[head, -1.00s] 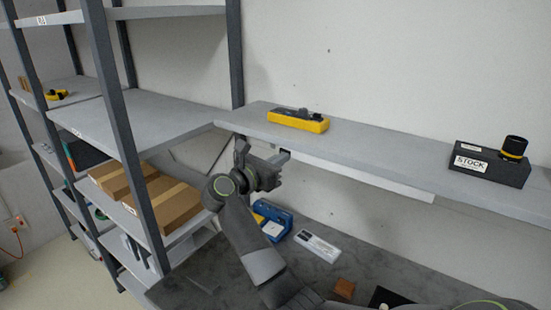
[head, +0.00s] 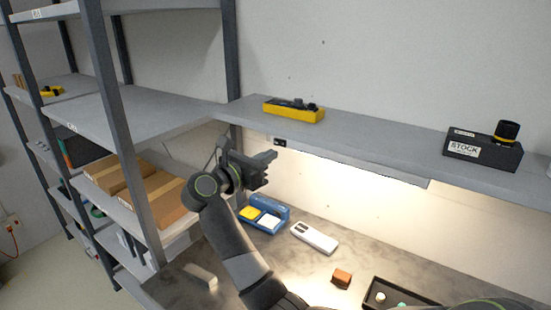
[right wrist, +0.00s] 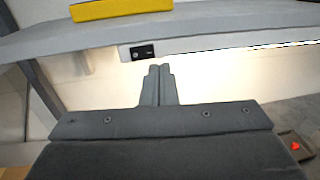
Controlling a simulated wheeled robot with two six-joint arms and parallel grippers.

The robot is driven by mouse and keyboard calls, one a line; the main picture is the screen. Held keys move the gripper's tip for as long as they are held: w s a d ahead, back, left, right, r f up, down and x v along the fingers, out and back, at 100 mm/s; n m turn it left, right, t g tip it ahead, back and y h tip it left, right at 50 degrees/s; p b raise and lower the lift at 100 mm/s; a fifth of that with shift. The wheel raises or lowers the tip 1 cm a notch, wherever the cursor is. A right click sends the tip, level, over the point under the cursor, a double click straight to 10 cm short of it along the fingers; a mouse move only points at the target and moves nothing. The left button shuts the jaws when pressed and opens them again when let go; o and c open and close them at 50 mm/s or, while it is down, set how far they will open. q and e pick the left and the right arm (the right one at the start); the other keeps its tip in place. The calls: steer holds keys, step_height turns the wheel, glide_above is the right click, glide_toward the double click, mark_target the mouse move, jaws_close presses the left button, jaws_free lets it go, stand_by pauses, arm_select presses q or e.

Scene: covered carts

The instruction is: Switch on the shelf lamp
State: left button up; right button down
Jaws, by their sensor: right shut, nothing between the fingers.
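The shelf lamp (head: 360,168) is a long pale strip under the grey wall shelf, and it is lit, throwing warm light on the wall and worktop. Its small black switch (head: 280,142) sits at the strip's left end; it also shows in the right wrist view (right wrist: 142,51). My right gripper (head: 272,156) is shut and empty, just below and left of the switch in the head view. In the right wrist view its closed fingertips (right wrist: 160,68) are just below the switch, with a small gap in the picture. My left gripper is not in view.
A yellow and black tool (head: 293,110) and a dark STOCK box (head: 482,152) stand on the wall shelf (head: 370,135). Below, the worktop holds a blue case (head: 277,213), a white device (head: 314,237), a brown block (head: 341,278) and a black tray (head: 372,307). Shelving with cartons is at left.

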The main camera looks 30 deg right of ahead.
steer(key=s+b+v, duration=0.2)
steer(key=b+v, duration=0.1)
steer(key=v, duration=0.6)
steer(key=shift+d+b, duration=0.2)
steer(key=shift+b, duration=0.2)
steer(key=shift+d+r, duration=0.1)
